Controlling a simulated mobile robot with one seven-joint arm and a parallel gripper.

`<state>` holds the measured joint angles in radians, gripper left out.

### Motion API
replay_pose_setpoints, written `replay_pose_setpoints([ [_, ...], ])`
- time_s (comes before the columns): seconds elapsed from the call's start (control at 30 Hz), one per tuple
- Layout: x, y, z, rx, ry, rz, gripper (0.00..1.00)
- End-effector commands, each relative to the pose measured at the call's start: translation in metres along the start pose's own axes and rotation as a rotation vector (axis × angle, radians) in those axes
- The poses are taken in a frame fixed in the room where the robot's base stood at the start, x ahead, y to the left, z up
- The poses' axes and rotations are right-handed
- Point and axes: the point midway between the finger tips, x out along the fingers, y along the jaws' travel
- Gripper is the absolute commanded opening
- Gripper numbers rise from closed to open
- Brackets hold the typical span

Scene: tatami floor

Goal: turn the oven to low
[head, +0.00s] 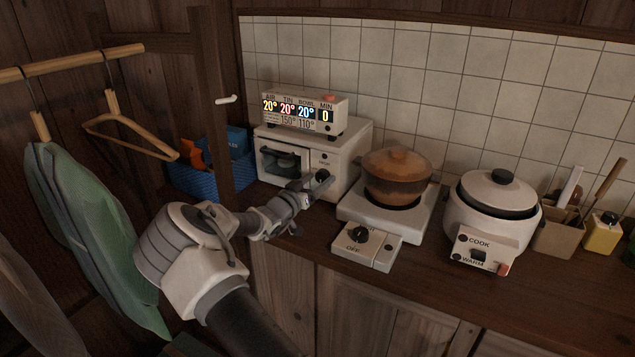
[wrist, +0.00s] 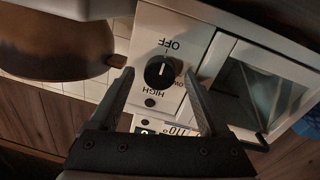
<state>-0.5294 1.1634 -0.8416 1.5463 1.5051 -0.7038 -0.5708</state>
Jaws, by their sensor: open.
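The small white oven (head: 348,150) stands on the counter, with its glass door on the left and control panel on the right. Its black dial (head: 322,175) is just beyond my gripper (head: 309,190). In the wrist view the dial (wrist: 160,72) appears upside down, with OFF, LOW and HIGH printed around it. A pale mark on the dial seems to point toward OFF. My gripper (wrist: 159,75) is open, with one finger on each side of the dial in that view. I cannot tell whether either finger touches it.
A display box (head: 304,110) sits on the oven and reads 20° several times and MIN 0. A brown pot (head: 397,172) on a hot plate (head: 432,208) stands to the right, then a rice cooker (head: 490,212). A blue basket (head: 205,175) is at left. Hangers and a green garment (head: 95,230) hang nearby.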

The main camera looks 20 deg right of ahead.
Motion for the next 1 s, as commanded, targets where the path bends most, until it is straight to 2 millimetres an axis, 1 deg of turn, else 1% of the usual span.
replay_pose_setpoints([
  [0.27, 0.0020, -0.0001, -0.0002, 0.000, 0.000, 0.000, 0.80],
  [0.3, 0.0019, -0.0001, -0.0002, 0.000, 0.000, 0.000, 0.77],
  [0.37, 0.0018, -0.0001, -0.0002, 0.000, 0.000, 0.000, 0.66],
  [0.4, 0.0018, -0.0001, -0.0002, 0.001, 0.000, 0.000, 0.59],
  [0.57, 0.0017, -0.0001, -0.0001, 0.001, 0.000, 0.000, 0.30],
  [0.7, 0.0016, -0.0002, -0.0001, 0.001, 0.000, 0.000, 0.05],
  [0.73, 0.0016, -0.0001, -0.0001, 0.001, 0.000, 0.000, 0.00],
  [1.0, 0.0016, -0.0002, 0.0007, 0.024, -0.003, 0.000, 0.00],
])
